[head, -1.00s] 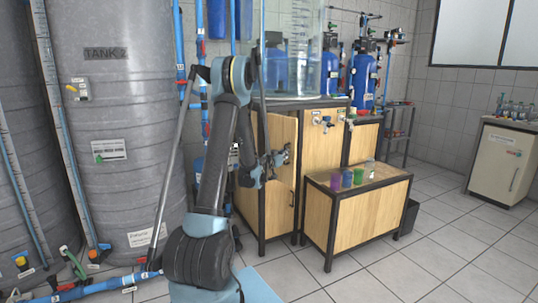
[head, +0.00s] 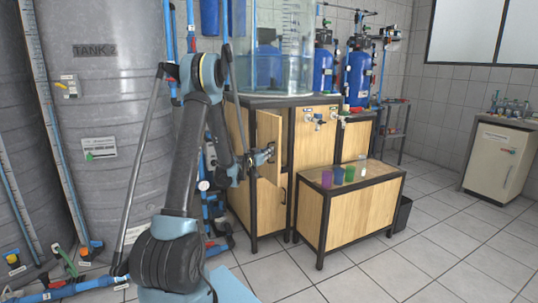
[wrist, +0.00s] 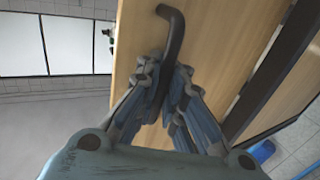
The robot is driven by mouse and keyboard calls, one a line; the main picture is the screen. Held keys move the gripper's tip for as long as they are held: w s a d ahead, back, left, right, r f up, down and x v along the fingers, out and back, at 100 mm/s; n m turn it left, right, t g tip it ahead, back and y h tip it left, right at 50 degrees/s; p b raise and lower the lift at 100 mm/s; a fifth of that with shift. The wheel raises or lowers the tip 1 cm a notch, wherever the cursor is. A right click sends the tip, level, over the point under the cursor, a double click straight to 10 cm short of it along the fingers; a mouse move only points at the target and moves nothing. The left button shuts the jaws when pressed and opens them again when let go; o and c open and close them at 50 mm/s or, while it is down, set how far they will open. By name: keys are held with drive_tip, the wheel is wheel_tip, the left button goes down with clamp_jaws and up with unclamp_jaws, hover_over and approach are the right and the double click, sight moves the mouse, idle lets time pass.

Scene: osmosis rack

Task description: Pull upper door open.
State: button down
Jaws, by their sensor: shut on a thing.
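The upper door (head: 268,130) is a light wood panel on the front of the dark-framed cabinet. In the head view it looks slightly ajar, its top edge slanting out from the frame; how wide the gap is cannot be told. In the wrist view the door face (wrist: 215,50) fills the middle, with a dark curved handle (wrist: 175,35). My gripper (wrist: 165,90) is shut on the handle, its fingers on both sides of the bar. The handle's lower end is hidden between the fingers.
A lower door (head: 270,205) with its own handle is below. A low wooden table (head: 350,215) with several coloured cups stands close on the right. The grey tank (head: 110,130) and blue pipes are on the left. Tiled floor (head: 430,255) is free at front right.

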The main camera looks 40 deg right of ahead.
drive_tip(key=c, duration=1.7)
unclamp_jaws()
drive_tip(key=shift+s, duration=0.5)
drive_tip(key=shift+w, duration=0.15)
drive_tip(key=shift+w+a, duration=0.1)
drive_tip(key=s+a, duration=0.2)
drive_tip(key=a, duration=0.9)
drive_tip(key=shift+a, duration=0.35)
